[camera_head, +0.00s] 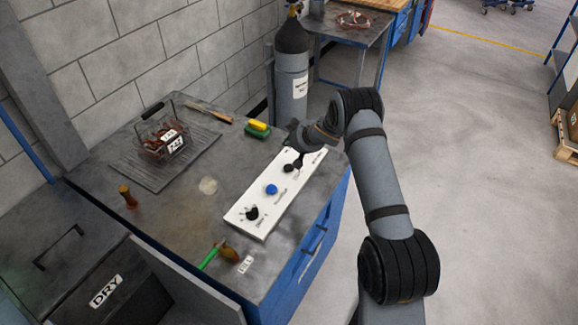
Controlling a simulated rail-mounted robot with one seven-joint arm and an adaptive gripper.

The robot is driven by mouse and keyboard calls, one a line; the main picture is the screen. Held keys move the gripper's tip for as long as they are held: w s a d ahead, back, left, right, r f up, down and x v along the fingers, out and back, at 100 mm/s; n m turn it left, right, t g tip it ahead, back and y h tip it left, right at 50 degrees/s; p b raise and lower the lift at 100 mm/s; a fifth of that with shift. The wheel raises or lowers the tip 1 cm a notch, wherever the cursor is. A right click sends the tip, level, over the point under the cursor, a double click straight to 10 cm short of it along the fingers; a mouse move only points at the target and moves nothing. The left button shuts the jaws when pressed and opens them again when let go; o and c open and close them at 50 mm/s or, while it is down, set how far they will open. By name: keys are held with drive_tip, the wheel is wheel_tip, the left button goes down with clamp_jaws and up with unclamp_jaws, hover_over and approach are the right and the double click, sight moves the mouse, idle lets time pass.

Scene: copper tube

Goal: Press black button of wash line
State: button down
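A white control panel (249,217) lies on the grey bench top, with small labels that are too small to read. A black button (289,168) is near its far right end. A blue button (271,189) is in the middle, and a black knob (252,213) with marks around it is at the near left end. My gripper (299,164) points down over the far end of the panel, right beside the black button. It looks dark and slim there; I cannot tell whether it touches the button or whether its fingers are apart.
A wire basket (160,135) with copper parts stands on a ribbed mat at the back left. A yellow-green sponge (257,128), a brush (229,252) and a small brown-handled tool (128,196) lie around the panel. A gas cylinder (291,80) stands behind the bench.

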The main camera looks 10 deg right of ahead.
drive_tip(key=shift+d+f, duration=0.1)
drive_tip(key=shift+f, duration=0.1)
drive_tip(key=b, duration=0.8)
hover_over(289, 168)
wheel_tip(289, 168, down, 7)
drive_tip(key=shift+f+b, duration=0.4)
drive_tip(key=shift+f, duration=0.35)
drive_tip(key=shift+f, duration=0.15)
drive_tip(key=shift+f, duration=0.25)
idle(0.4)
drive_tip(key=shift+f+b, duration=0.5)
drive_tip(key=shift+f, duration=0.05)
idle(0.8)
drive_tip(key=shift+r, duration=0.1)
drive_tip(key=shift+r+p, duration=0.8)
drive_tip(key=shift+p, duration=0.15)
drive_tip(key=shift+r, duration=0.1)
